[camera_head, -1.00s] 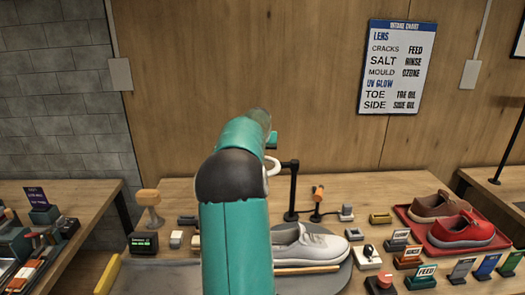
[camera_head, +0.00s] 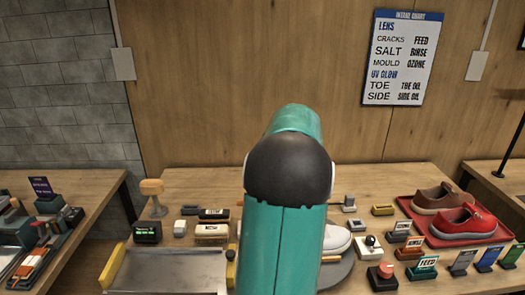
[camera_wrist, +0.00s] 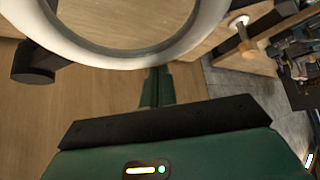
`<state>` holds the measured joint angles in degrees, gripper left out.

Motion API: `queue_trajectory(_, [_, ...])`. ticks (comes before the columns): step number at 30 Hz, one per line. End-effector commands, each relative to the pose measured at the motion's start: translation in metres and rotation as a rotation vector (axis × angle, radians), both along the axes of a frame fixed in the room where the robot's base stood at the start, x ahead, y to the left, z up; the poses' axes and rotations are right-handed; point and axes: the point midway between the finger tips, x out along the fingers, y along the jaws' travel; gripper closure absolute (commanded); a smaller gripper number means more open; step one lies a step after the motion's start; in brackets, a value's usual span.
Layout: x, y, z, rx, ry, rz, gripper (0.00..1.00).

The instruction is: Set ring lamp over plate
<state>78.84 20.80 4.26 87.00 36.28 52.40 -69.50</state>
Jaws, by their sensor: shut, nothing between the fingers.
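The ring lamp's white ring (camera_wrist: 190,48) fills the top of the wrist view, with its dark joint (camera_wrist: 33,62) at the left. My gripper (camera_wrist: 157,72) is shut and empty. Its green fingertips are right by the near rim of the ring; I cannot tell if they touch it. In the head view my arm hides the lamp and my gripper. The grey round plate (camera_head: 338,272) shows partly at the right of my arm, with the toe of a light sneaker (camera_head: 337,239) on it. Whether the ring is over the plate is hidden.
A metal tray (camera_head: 168,272) lies left of my arm. A red tray (camera_head: 415,224) with two shoes, a red button (camera_head: 382,276) and several labelled blocks stand at the right. A wooden-knobbed stand (camera_head: 152,196) is at the back left.

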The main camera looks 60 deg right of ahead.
Motion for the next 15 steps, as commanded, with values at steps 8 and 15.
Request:
queue_trajectory(8, [-0.028,0.018,-0.001,0.002,-0.001,0.260,1.00])
queue_trajectory(15, [-0.053,0.027,-0.001,0.000,-0.001,0.477,1.00])
